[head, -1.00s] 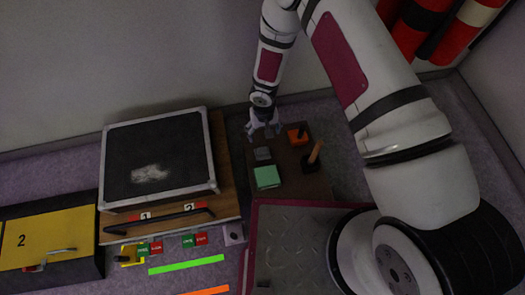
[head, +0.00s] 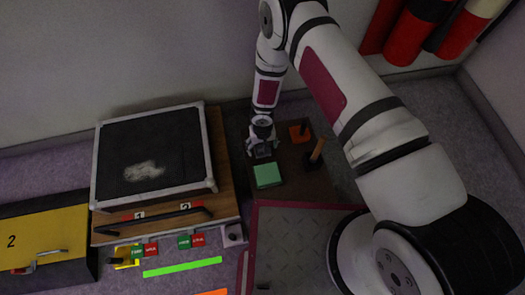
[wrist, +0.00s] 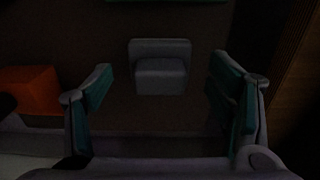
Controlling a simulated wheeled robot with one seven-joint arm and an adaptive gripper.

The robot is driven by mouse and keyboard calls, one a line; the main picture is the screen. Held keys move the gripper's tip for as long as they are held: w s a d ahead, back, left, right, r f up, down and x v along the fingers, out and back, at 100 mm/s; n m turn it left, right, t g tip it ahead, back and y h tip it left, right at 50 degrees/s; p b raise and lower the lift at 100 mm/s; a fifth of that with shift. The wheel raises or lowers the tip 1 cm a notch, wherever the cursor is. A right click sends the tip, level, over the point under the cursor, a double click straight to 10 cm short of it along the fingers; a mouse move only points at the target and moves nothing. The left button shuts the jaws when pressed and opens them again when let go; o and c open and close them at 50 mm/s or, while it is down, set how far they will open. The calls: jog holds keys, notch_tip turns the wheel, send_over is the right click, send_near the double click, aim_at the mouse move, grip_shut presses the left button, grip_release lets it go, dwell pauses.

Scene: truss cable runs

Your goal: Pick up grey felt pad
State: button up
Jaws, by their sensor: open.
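The grey felt pad (wrist: 160,68) is a small dark grey block on the brown surface. In the wrist view it lies centred between my two fingers, a little beyond their tips, with a gap on both sides. My gripper (wrist: 160,88) is open and empty, its green-lined fingers spread wide. In the head view my gripper (head: 262,149) hangs over the pad (head: 263,153), pointing down and hiding part of it.
A green block (head: 267,175) lies just in front of the pad. An orange block (head: 299,132) and a wooden-handled tool (head: 317,152) stand to the right. A black-topped case (head: 150,155) on a wooden board is to the left.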

notch_tip(320, 180, down, 2)
jog(key=shift+f, duration=0.1)
jog(key=c, duration=1.3)
jog(key=shift+r, duration=0.55)
notch_tip(320, 180, up, 3)
jog(key=shift+a+r+p, duration=0.1)
jog(key=shift+p, duration=0.85)
jog(key=s+a+p, duration=0.1)
jog(key=s+a, duration=0.1)
jog(key=s, duration=0.2)
jog(key=s+a+p, duration=0.1)
jog(key=s+a, duration=0.2)
jog(key=s, duration=0.2)
jog(key=s+a+p, duration=0.2)
jog(key=s, duration=0.3)
jog(key=shift+a+r, duration=0.25)
jog(key=shift+r, duration=0.15)
